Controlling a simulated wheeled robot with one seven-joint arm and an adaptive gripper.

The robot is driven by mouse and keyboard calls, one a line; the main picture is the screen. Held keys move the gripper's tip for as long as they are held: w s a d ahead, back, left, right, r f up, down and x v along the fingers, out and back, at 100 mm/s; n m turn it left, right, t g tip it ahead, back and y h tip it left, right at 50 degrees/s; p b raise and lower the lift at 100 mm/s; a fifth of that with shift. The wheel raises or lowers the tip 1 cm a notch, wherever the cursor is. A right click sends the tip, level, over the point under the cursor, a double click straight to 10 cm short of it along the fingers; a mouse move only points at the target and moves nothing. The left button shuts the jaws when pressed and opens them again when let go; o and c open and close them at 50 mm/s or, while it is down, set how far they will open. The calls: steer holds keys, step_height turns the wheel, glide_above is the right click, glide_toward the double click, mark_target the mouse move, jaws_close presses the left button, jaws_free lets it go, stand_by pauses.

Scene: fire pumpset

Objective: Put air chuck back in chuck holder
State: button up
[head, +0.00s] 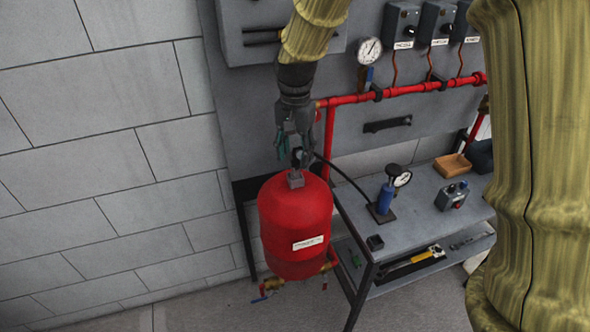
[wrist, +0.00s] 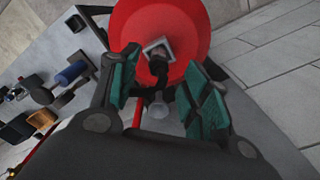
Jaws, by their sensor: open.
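My gripper (head: 296,150) points down just above the top of the red tank (head: 295,225). In the wrist view its green-padded fingers (wrist: 160,88) are apart. A dark fitting (wrist: 158,68), which looks like the air chuck, stands between or just beyond the fingers, over a square grey piece (wrist: 150,46) on the tank top. A pale flared part (wrist: 158,109) lies nearer the palm. I cannot tell whether the fingers touch the fitting. A black hose (head: 345,174) runs from there to the bench. I cannot clearly identify the chuck holder; the square grey piece may be it.
Right of the tank, the grey bench (head: 415,222) carries a blue cylinder (head: 385,198) with a gauge, a switch box (head: 452,196) and a wooden tray (head: 453,166). A red pipe (head: 405,92) crosses the wall panel behind. Tiled wall lies left.

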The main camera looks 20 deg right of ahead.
mark_target(296, 162)
steer(key=shift+s+f+p, duration=0.15)
steer(key=shift+f+p, duration=0.9)
steer(key=shift+f, duration=1.5)
jaws_close()
